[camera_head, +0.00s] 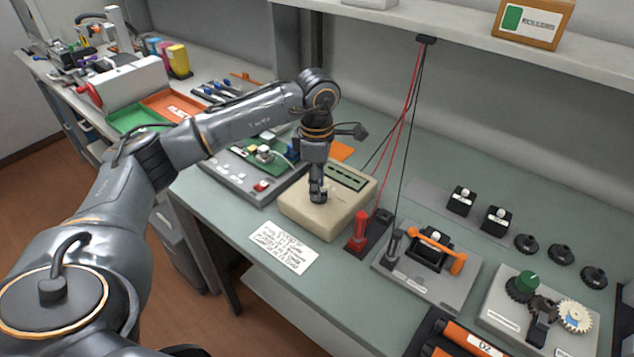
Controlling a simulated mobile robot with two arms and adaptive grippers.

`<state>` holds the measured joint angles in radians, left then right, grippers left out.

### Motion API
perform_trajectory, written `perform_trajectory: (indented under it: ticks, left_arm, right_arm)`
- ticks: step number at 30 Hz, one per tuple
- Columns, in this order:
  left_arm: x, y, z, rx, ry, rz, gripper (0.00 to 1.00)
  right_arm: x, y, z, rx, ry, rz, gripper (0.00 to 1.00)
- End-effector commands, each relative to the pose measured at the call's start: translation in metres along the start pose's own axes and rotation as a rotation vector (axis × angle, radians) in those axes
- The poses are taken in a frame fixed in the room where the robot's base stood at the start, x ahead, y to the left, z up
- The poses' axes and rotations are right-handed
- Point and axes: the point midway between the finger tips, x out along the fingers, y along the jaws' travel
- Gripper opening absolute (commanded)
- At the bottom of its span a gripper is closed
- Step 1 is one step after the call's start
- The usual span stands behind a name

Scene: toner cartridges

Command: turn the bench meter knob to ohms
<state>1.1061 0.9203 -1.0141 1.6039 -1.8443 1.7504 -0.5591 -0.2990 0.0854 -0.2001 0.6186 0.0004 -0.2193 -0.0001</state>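The bench meter (295,214) is a cream box with a dark display strip (346,177) on its top face, standing on the bench left of the middle. My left arm reaches in from the left. My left gripper (318,196) points straight down at the meter's top, in front of the display. The knob is mostly hidden by the gripper, so its setting cannot be read. The fingers look close together, but whether they are shut on the knob cannot be told. My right gripper is out of view.
A written card (284,247) lies in front of the meter. A red probe (360,228) and a dark probe (393,245) stand to its right, with leads hanging from the shelf (470,42). A green circuit board fixture (258,160) is close on the left.

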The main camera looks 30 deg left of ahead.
Motion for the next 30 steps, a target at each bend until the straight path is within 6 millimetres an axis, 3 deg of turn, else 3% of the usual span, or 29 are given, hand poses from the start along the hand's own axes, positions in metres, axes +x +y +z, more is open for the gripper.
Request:
perform_trajectory:
  ticks: [5, 12, 18, 30]
  left_arm:
    - [-0.026, 0.001, 0.001, 0.000, -0.004, 0.006, 0.32]
    - [-0.078, 0.001, 0.001, 0.001, -0.004, 0.005, 0.32]
    - [-0.108, 0.001, 0.001, 0.001, -0.002, 0.003, 0.32]
    - [-0.118, 0.000, 0.000, 0.000, -0.001, 0.002, 0.32]
  right_arm:
    - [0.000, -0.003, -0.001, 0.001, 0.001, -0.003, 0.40]
    - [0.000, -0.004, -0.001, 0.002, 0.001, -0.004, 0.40]
    - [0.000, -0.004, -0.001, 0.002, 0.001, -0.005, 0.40]
    - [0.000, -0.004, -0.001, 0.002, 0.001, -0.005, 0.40]
